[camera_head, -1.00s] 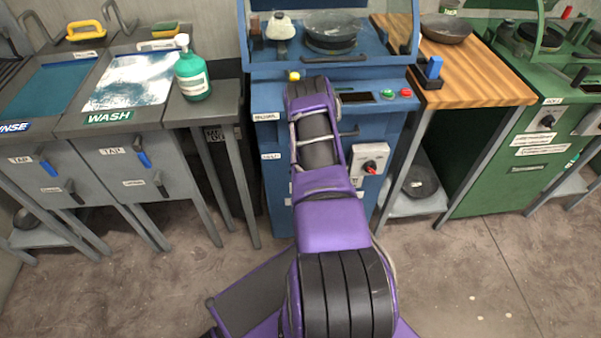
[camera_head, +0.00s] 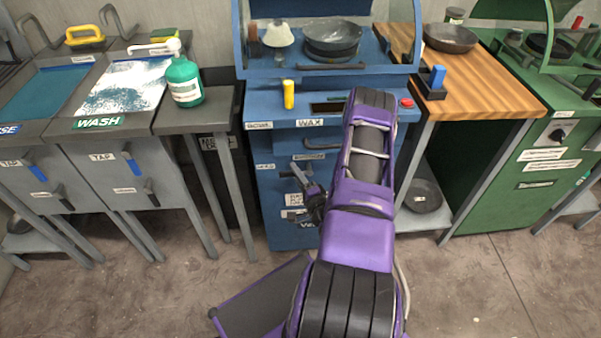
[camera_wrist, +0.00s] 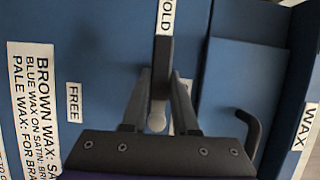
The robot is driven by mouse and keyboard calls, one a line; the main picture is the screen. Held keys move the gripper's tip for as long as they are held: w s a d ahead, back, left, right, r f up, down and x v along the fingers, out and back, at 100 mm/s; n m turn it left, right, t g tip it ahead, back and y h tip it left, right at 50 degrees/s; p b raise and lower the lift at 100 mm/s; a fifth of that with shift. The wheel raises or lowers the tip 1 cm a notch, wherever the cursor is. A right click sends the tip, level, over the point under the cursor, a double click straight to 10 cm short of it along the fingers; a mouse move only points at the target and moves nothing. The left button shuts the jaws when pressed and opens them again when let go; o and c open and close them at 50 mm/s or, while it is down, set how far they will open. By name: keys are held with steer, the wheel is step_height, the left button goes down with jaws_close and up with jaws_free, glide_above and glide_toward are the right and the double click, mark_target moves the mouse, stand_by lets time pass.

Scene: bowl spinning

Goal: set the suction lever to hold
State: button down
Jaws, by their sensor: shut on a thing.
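The suction lever (camera_wrist: 162,65) is a dark bar in the wrist view, between my gripper's two grey fingers. My gripper (camera_wrist: 162,82) is shut on it. A pale round knob (camera_wrist: 157,122) shows between the fingers, nearer the palm. The bar's far end is beside a partly covered HOLD label (camera_wrist: 167,14); a FREE label (camera_wrist: 74,102) is to the left. In the head view my gripper (camera_head: 312,200) is at the front of the blue machine (camera_head: 275,200). The lever cannot be made out there.
A yellow cylinder (camera_head: 289,94) stands on the blue machine's ledge, with a dark pan (camera_head: 332,40) behind it. A dark hooked handle (camera_wrist: 249,130) is right of my gripper. A green bottle (camera_head: 184,80) stands left; a wooden counter (camera_head: 480,85) is right.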

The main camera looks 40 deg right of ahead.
steer(key=shift+a+r, duration=0.1)
stand_by(0.5)
steer(key=c, duration=0.7)
jaws_free()
steer(key=s+a, duration=0.1)
steer(key=s, duration=1)
steer(key=s+a+p, duration=0.1)
steer(key=s, duration=0.5)
steer(key=shift+s+a, duration=0.1)
steer(key=shift+a, duration=0.25)
